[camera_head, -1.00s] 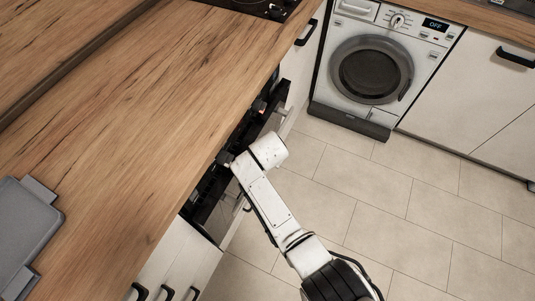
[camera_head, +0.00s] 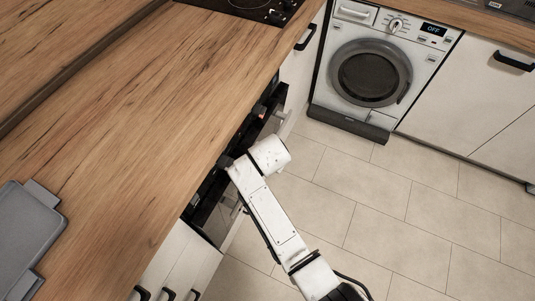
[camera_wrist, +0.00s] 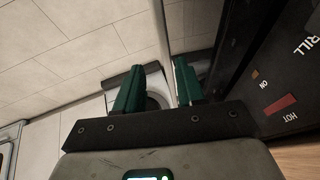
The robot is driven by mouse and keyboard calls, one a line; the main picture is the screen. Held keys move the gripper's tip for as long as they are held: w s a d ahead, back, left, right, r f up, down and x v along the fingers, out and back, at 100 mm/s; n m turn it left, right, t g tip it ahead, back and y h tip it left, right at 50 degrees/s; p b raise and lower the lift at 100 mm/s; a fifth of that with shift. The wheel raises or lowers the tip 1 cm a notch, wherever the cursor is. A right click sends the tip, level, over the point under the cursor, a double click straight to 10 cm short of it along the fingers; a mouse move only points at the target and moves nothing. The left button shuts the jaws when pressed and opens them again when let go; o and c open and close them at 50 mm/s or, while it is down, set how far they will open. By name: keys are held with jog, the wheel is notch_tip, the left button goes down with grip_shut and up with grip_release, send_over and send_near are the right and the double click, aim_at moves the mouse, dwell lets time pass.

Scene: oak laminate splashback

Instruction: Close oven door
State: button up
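The oven is set under the wooden counter in the head view, and its dark door (camera_head: 270,112) shows on both sides of my arm. The door appears close to upright, but I cannot tell if it is fully shut. In the wrist view, the black control panel (camera_wrist: 285,75) with GRILL, ON and HOT lettering is at the right, with a dark glossy surface (camera_wrist: 200,28) beside it. My gripper (camera_wrist: 158,92) has its two green fingers apart, with no object seen between them. It is hidden in the head view, under my white arm at the oven front.
A washing machine (camera_head: 371,73) stands beyond the oven, its display reading OFF. The tiled floor (camera_head: 400,205) to the right is clear. The wooden counter (camera_head: 130,130) overhangs the oven front. Drawer handles (camera_head: 168,294) lie near the bottom of the head view.

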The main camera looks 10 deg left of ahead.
jog(key=shift+v, duration=2.85)
jog(key=shift+w, duration=0.1)
jog(key=shift+c, duration=0.4)
